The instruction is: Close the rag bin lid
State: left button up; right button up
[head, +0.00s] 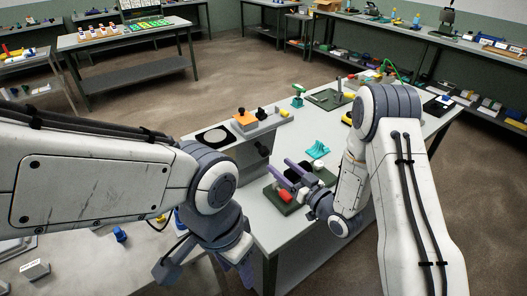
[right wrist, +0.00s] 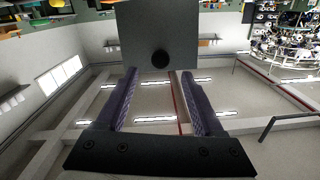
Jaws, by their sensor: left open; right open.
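I cannot clearly make out a rag bin or its lid in the head view. In the right wrist view a flat grey panel (right wrist: 160,25) with a round black knob or spot stands beyond the fingers; I cannot tell whether it is the lid. My right gripper (head: 278,168) is open and empty, with its purple fingers pointing up and left above the grey table; the fingers also show in the right wrist view (right wrist: 154,90). My left gripper (head: 205,271) is open at the lower left, pointing down, partly hidden by its wrist.
A dark green tray (head: 277,207) with a red piece (head: 285,196) lies below my right gripper. A teal part (head: 318,149) lies beyond it. Brown floor is clear between benches.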

aim_at(266, 154)
jog(key=p+x, duration=0.3)
jog(key=x, duration=0.5)
jog(key=shift+w+a+r, duration=0.15)
jog(key=shift+w+a, duration=0.3)
jog(key=shift+w, duration=0.05)
jog(key=shift+c, duration=0.2)
grip_shut()
dwell(0.7)
